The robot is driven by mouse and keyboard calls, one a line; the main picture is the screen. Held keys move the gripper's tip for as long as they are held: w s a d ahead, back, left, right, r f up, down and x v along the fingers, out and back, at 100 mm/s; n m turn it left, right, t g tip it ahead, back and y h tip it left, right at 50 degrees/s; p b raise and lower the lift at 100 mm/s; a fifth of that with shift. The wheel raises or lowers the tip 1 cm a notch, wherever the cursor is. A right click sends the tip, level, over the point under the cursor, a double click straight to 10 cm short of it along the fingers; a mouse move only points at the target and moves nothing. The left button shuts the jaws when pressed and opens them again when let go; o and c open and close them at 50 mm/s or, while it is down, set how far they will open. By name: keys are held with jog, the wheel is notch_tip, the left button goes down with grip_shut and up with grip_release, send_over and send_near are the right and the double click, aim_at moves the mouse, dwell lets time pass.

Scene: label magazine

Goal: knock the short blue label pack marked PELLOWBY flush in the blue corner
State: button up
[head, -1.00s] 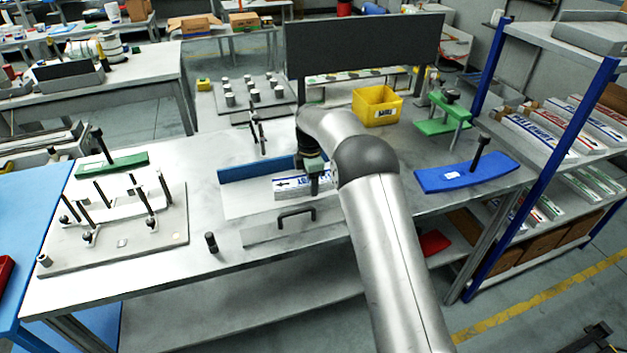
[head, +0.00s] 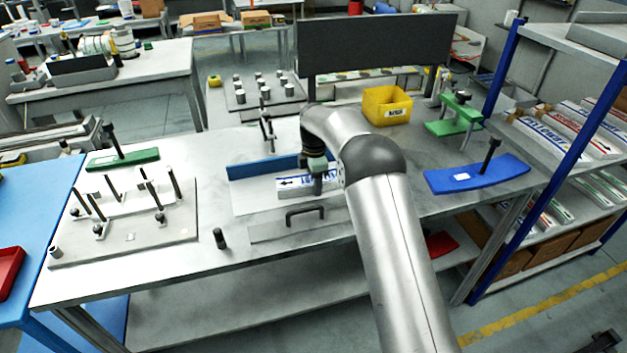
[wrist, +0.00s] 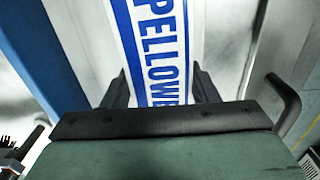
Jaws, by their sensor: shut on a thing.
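The PELLOWBY label pack (wrist: 164,48) is white with blue lettering and blue stripes. It lies between the two fingers of my gripper (wrist: 160,92) in the wrist view, and the fingers are shut on its sides. In the head view the pack (head: 295,184) shows an arrow pointing left and lies on a pale plate, close in front of the long blue fence (head: 255,167). My gripper (head: 317,186) is over its right part and hides that part. I cannot tell whether the pack touches the fence, and the corner is not clear to see.
A plate with a dark handle (head: 305,213) stands in front of the pack. A pegged fixture plate (head: 120,237) is at left, with a small dark cylinder (head: 219,238) beside it. A yellow bin (head: 387,106) and a curved blue piece (head: 475,176) are at right.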

jog(key=shift+w+d, duration=0.25)
jog(key=shift+d, duration=0.4)
jog(key=shift+w+d, duration=0.2)
jog(key=shift+d, duration=0.45)
jog(key=shift+a, duration=0.1)
jog(key=shift+s+a, duration=0.25)
jog(key=shift+a, duration=0.45)
jog(key=shift+s+a, duration=0.2)
jog(key=shift+a, duration=0.45)
jog(key=o, duration=1.4)
jog(key=shift+c, duration=0.2)
